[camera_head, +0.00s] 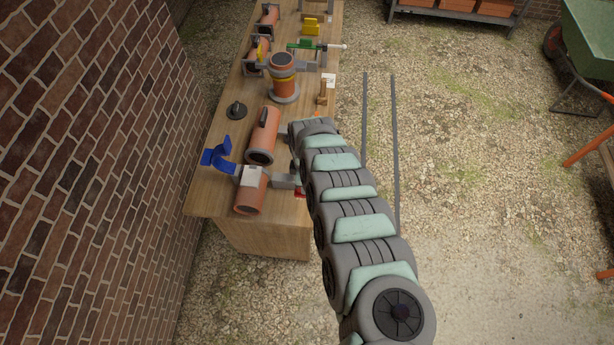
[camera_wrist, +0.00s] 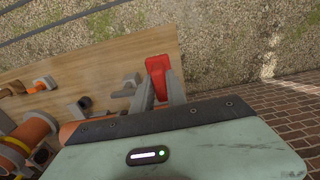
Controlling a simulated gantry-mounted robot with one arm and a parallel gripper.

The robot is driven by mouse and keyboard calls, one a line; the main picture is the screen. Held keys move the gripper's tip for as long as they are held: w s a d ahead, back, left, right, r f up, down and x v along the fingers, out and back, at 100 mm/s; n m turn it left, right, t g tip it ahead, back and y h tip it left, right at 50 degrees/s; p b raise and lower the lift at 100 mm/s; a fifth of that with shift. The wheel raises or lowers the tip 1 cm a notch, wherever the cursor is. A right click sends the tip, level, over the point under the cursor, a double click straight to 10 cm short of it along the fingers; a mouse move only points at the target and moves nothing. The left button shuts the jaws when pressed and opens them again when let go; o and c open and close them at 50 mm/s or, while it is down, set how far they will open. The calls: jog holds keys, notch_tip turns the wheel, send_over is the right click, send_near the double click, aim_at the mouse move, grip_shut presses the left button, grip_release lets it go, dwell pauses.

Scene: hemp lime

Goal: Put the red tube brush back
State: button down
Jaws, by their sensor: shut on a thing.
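The red tube brush (camera_wrist: 158,64) shows as a bright red piece at the fingertips of my gripper (camera_wrist: 160,88) in the wrist view. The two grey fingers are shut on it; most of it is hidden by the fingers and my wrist. In the head view only a small patch of red (camera_head: 299,194) shows beside my arm, at the near right edge of the workbench (camera_head: 268,238). A grey bracket (camera_head: 286,181) stands next to it there. I cannot tell whether the brush touches the bracket.
A blue curved piece (camera_head: 217,156) and clay pipes (camera_head: 263,135) sit just left of my wrist. A black knobbed disc (camera_head: 236,110) lies behind them. Yellow (camera_head: 310,26) and green (camera_head: 304,45) pieces are farther back.

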dwell(0.3)
jog(key=shift+f+b, duration=5.65)
jog(key=shift+f, duration=1.1)
jog(key=shift+f, duration=0.2)
jog(key=c, duration=1.3)
grip_release()
jog(key=shift+o, duration=0.2)
jog(key=shift+r, duration=0.1)
notch_tip(320, 180, up, 10)
jog(key=shift+d+r, duration=0.1)
jog(key=shift+r, duration=0.2)
